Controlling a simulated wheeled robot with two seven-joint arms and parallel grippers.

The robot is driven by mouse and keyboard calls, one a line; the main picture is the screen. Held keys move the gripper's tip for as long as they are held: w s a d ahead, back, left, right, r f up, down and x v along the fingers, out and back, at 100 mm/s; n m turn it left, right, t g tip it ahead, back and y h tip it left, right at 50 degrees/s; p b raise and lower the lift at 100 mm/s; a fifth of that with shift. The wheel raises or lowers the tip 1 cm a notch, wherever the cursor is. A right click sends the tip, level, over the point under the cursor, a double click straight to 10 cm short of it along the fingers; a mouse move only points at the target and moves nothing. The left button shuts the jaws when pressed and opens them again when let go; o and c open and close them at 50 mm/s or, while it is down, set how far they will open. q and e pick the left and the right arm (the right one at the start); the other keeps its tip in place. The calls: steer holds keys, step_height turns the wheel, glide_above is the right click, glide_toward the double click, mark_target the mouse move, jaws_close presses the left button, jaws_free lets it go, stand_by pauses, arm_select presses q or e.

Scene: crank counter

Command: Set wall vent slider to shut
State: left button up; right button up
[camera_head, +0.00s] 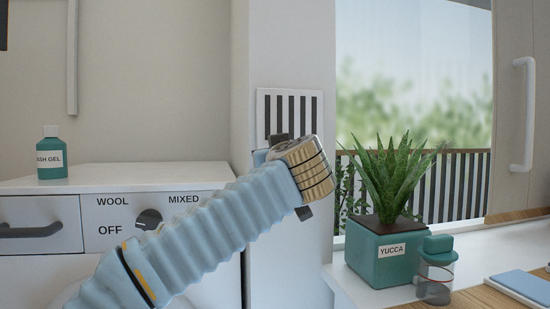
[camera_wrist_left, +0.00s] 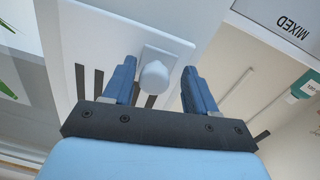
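The wall vent (camera_head: 290,98) is a white plate with dark vertical slots on the wall pillar. Its lower part is hidden behind my left arm in the head view. In the left wrist view the vent plate (camera_wrist_left: 85,25) is close, with a pale slider knob (camera_wrist_left: 154,76) on a square base. My left gripper (camera_head: 291,176) is in front of the vent's lower part. In the left wrist view my left gripper (camera_wrist_left: 160,75) is open, its two blue fingers apart on either side of the knob, with gaps visible. My right gripper is not in view.
A white washer (camera_head: 120,180) with a dial and a wash gel bottle (camera_head: 52,155) stands at left. A yucca pot (camera_head: 385,255) and a lidded jar (camera_head: 437,270) stand on the right counter by the window. A blue item (camera_head: 525,285) lies farther right.

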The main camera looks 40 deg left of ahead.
arm_select(q)
steer(key=shift+s+d+f, duration=0.1)
steer(key=shift+d, duration=0.1)
steer(key=b+v, duration=0.1)
steer(key=v, duration=1.2)
steer(key=shift+s, duration=0.2)
